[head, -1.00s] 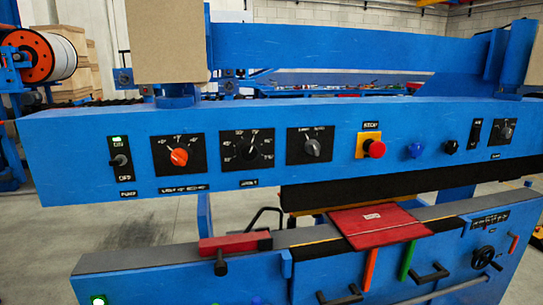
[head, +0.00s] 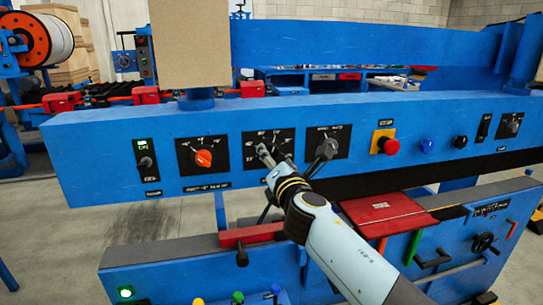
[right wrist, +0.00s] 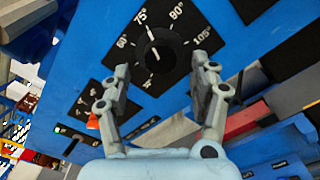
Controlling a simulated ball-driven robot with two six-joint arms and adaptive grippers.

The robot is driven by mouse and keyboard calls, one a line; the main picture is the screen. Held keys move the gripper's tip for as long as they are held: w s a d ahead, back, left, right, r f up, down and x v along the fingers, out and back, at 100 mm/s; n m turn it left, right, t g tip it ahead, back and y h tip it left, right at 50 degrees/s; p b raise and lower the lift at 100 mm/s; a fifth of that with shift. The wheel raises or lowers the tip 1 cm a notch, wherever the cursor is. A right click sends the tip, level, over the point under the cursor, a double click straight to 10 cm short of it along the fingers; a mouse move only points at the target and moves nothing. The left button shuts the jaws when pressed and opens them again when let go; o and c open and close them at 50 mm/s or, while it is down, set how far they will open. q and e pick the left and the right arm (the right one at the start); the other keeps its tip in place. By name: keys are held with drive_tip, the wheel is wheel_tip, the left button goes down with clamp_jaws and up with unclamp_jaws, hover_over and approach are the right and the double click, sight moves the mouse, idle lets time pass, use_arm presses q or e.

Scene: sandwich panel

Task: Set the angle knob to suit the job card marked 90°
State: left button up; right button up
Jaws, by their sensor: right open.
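The angle knob (right wrist: 155,50) is black with a white mark, on a black dial plate (head: 250,143) printed 60, 75, 90 and 105. In the right wrist view the mark's upper end points close to 75, left of 90. My right gripper (right wrist: 163,80) is open, its two fingers apart just below the knob and not closed on it. In the head view the right gripper (head: 275,156) is in front of the dial plate and hides most of the knob. My left gripper is not in view. No card marked 90° is readable.
An orange knob (head: 203,158) is left of the dial, and another black knob (head: 327,148) is close to its right. A red stop button (head: 390,146) is further right. A red panel with a small white label (head: 395,208) lies below on the machine.

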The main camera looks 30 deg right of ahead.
sight(270, 152)
drive_tip(key=shift+x, duration=1.4)
drive_tip(key=c, duration=1.1)
drive_tip(key=shift+c, duration=0.3)
drive_tip(key=shift+f+m+b, duration=0.1)
drive_tip(key=shift+m+b, duration=0.3)
drive_tip(key=shift+m, duration=0.1)
drive_tip(key=shift+m+b, duration=1.9)
drive_tip(key=shift+m, duration=2)
